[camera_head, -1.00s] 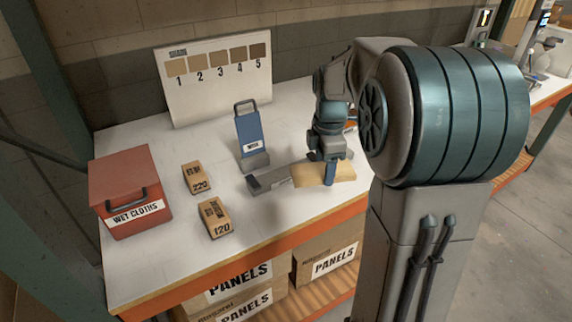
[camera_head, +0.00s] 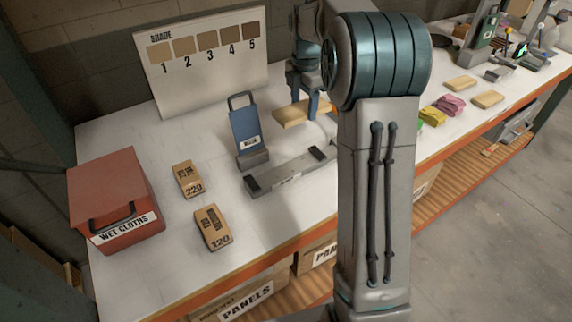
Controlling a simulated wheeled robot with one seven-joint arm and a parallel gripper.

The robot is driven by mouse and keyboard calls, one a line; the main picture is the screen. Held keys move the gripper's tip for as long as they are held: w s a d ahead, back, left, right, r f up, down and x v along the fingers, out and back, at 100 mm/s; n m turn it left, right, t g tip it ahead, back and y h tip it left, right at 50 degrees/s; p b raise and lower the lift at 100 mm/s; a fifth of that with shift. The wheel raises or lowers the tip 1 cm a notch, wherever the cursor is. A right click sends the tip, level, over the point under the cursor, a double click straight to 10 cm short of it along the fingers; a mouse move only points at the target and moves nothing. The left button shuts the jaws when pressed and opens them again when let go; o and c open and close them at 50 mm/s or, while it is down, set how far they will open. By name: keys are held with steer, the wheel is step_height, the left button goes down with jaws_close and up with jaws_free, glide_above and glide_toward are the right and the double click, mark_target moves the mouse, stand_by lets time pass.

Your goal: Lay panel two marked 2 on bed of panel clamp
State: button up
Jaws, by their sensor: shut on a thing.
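My gripper (camera_head: 305,95) is shut on a thin, pale wooden panel (camera_head: 296,114), with its fingers pointing down. The panel is behind the grey panel clamp (camera_head: 282,178) in the head view and appears raised off the bench, though the exact height is hard to tell. No number 2 can be read on the panel. The clamp is a long grey bar with a black pad towards each visible end, and its bed between the pads is bare. My arm hides what lies to the right of the clamp.
A blue upright tool with a handle (camera_head: 244,128) stands just behind the clamp's left end. A shade board (camera_head: 205,62) stands behind. More panels lie far right.

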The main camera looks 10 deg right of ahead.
glide_above(287, 169)
step_height(287, 169, down, 7)
steer(key=shift+a+r, duration=0.1)
steer(key=shift+r, duration=0.1)
steer(key=shift+f+p, duration=0.5)
steer(key=shift+f, duration=1.45)
steer(key=shift+f, duration=0.15)
steer(key=o, duration=1)
